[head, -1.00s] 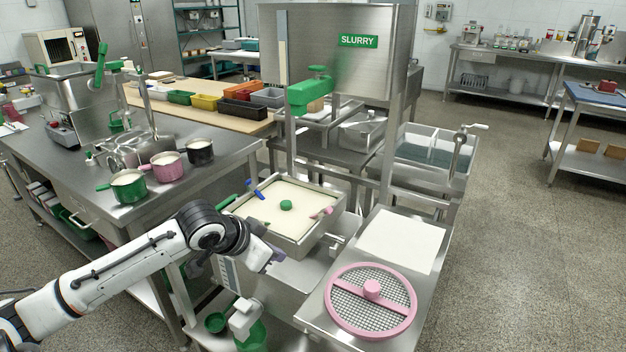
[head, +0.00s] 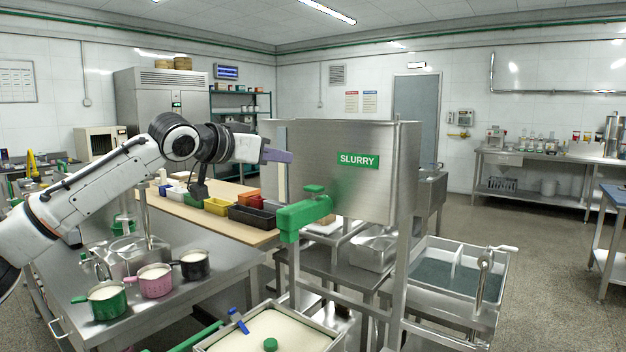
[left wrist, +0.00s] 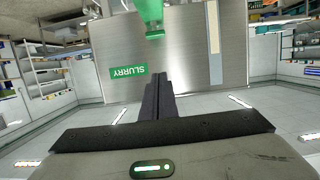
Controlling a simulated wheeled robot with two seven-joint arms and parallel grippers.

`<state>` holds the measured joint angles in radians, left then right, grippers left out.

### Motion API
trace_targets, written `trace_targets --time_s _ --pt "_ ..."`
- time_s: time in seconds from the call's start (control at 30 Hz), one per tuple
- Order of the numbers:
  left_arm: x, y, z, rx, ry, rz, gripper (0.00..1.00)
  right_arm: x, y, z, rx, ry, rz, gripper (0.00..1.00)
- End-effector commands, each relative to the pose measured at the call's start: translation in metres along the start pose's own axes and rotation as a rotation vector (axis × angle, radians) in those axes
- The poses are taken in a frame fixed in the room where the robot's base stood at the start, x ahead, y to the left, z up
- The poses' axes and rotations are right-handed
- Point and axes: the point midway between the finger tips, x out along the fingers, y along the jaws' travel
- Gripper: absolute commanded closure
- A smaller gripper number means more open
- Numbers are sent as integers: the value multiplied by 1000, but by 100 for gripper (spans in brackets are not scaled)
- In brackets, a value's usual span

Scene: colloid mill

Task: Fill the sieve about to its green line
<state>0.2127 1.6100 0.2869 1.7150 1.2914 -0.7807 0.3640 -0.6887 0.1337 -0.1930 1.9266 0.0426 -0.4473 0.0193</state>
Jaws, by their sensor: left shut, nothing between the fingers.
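The steel slurry tank (head: 345,150) with its green SLURRY label stands in the middle of the head view. A green tap (head: 303,214) with a spout is on its lower front. Below it is a square steel pan (head: 325,335) of cream liquid, with a green knob and a blue handle, cut off by the bottom edge. Whether this pan is the sieve, I cannot tell; no green line is visible. My left gripper (head: 287,157) is shut and empty, raised in front of the tank above the tap. The left wrist view shows its closed fingers (left wrist: 158,80), the tank and the tap (left wrist: 150,12).
Green (head: 108,300), pink (head: 155,281) and black (head: 194,265) pots of pale liquid stand on the steel table at left. Coloured bins (head: 217,206) sit on a wooden table behind. A steel basin (head: 455,275) stands right of the tank. Floor is free at right.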

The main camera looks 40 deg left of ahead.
Motion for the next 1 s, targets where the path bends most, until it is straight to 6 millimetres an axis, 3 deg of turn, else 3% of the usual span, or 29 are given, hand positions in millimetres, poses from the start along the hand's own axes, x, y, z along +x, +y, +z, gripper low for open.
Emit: trace_targets --time_s 0.13,0.37,1.0 --pt "1 0 1 1 -2 0 100 0 -1 8 1 -16 -1 7" --pt "10 -2 1 2 -8 -5 100 -4 -1 3 2 -12 -1 7" --pt "81 0 2 5 -9 -2 100 -12 1 -12 4 1 3 7"
